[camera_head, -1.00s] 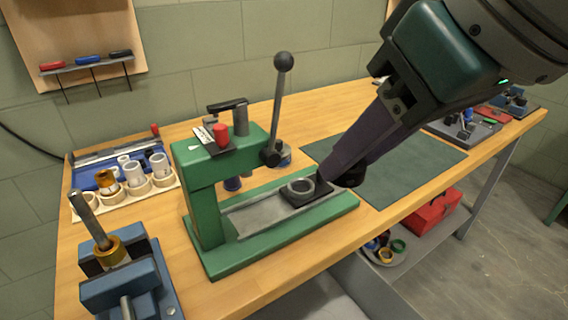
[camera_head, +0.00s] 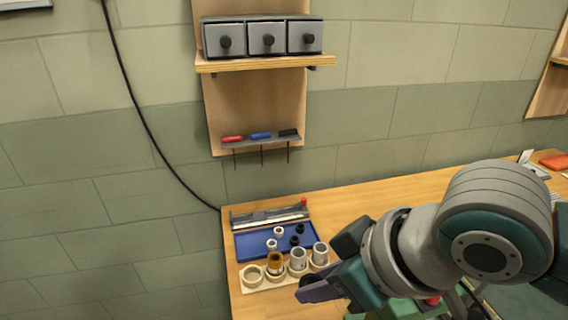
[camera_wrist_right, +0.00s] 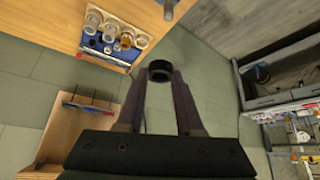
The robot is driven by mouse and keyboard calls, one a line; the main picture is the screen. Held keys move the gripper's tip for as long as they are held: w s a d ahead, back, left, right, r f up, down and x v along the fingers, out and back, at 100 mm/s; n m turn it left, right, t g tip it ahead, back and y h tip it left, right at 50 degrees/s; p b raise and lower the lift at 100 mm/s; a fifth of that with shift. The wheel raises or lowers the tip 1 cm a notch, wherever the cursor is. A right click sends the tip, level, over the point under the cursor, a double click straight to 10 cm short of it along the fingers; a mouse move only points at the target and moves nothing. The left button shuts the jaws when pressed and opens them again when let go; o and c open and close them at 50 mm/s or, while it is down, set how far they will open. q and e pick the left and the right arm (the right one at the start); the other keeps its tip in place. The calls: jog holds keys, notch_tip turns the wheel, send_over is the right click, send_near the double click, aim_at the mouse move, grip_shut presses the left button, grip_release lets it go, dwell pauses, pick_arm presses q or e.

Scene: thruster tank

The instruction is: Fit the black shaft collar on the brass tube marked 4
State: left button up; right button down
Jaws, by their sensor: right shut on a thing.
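My right gripper (camera_head: 308,292) reaches in from the right, its fingers pointing left beside the wooden holder. In the right wrist view its two fingertips (camera_wrist_right: 160,76) are shut on a black shaft collar (camera_wrist_right: 160,69), a short ring. No number is readable, so I cannot tell which tube is marked 4. My left gripper is not in view.
A blue tray (camera_head: 257,244) with small black and white rings lies behind the wooden holder (camera_head: 251,285). A tool board (camera_head: 228,115) with three drawers (camera_head: 268,38) hangs on the wall above. The bench (camera_head: 352,200) behind my arm is mostly clear.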

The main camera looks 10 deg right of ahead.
pick_arm(q)
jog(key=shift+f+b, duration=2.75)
jog(key=shift+b, duration=0.6)
pick_arm(e)
notch_tip(320, 180, down, 10)
jog(key=s, duration=0.1)
jog(key=shift+s+d+n, duration=0.15)
jog(key=shift+s+n, duration=0.2)
jog(key=shift+n, duration=0.05)
jog(key=shift+c, duration=2.3)
grip_release()
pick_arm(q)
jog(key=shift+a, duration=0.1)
pick_arm(e)
jog(key=shift+r, duration=0.15)
pick_arm(q)
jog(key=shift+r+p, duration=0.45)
jog(key=shift+p, duration=0.05)
pick_arm(e)
jog(key=v, duration=0.9)
jog(key=shift+d+r, duration=0.3)
jog(key=shift+d, duration=0.05)
jog(key=shift+s, duration=0.1)
